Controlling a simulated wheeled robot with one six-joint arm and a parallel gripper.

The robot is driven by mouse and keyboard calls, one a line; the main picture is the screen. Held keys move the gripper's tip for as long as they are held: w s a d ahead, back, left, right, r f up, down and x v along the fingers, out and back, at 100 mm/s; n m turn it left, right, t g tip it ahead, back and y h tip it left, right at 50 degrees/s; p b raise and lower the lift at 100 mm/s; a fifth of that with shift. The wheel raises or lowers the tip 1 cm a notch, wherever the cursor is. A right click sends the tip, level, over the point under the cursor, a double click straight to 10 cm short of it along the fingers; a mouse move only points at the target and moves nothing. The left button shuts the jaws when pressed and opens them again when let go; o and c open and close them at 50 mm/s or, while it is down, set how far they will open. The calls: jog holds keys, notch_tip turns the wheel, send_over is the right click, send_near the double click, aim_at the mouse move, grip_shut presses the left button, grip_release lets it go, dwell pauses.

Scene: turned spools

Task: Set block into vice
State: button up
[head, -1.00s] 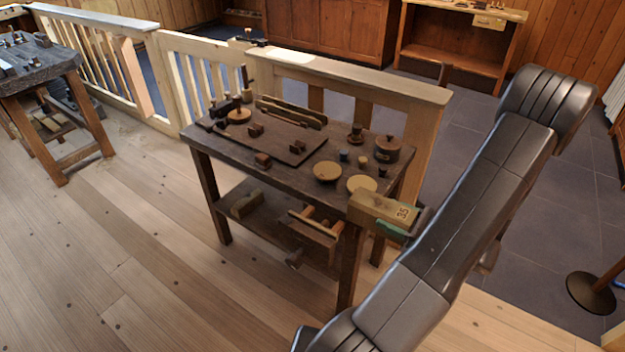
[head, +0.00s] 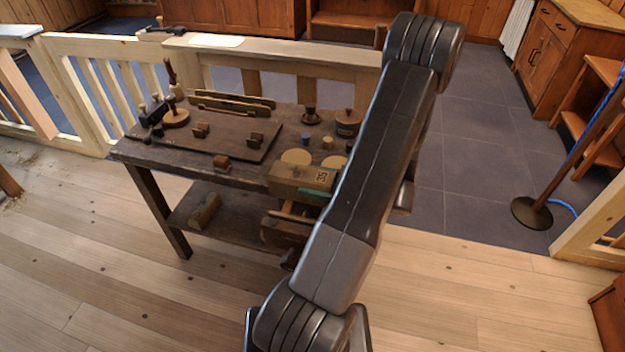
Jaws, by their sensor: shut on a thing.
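A pale wooden block (head: 290,178) marked "35" is held in front of the workbench's front right part, overlapping its edge in the picture. My gripper (head: 318,192) is shut on the block; only a green part of it shows, and my arm hides the rest. A wooden vice-like piece (head: 283,229) with a light bar shows below the block, at the bench's front. The block and my arm hide much of it, so I cannot see its opening. I cannot tell how high the block is above it.
The dark workbench (head: 150,153) carries a board (head: 232,142) with small brown blocks, round discs (head: 296,157), and a lidded pot (head: 348,120). A wood piece (head: 204,212) lies on its lower shelf. A pale railing stands behind. Floor in front is clear; a round-based stand (head: 531,212) is right.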

aim_at(314, 204)
jog(key=shift+f+b, duration=2.8)
jog(key=shift+f, duration=1.2)
jog(key=shift+s+f, duration=0.1)
jog(key=shift+f, duration=0.05)
jog(key=shift+s+a+f+b, duration=0.1)
jog(key=shift+s+f+b, duration=0.15)
jog(key=shift+f+b, duration=0.3)
jog(key=o, duration=1.6)
jog(key=shift+f, duration=0.1)
jog(key=shift+c, duration=0.2)
jog(key=shift+w+d+r+p, duration=0.1)
jog(key=shift+w+r+p, duration=0.05)
jog(key=shift+r+p, duration=1.75)
jog(key=shift+w+d+r+p, duration=0.15)
jog(key=shift+r+p, duration=1.25)
jog(key=shift+r, duration=1)
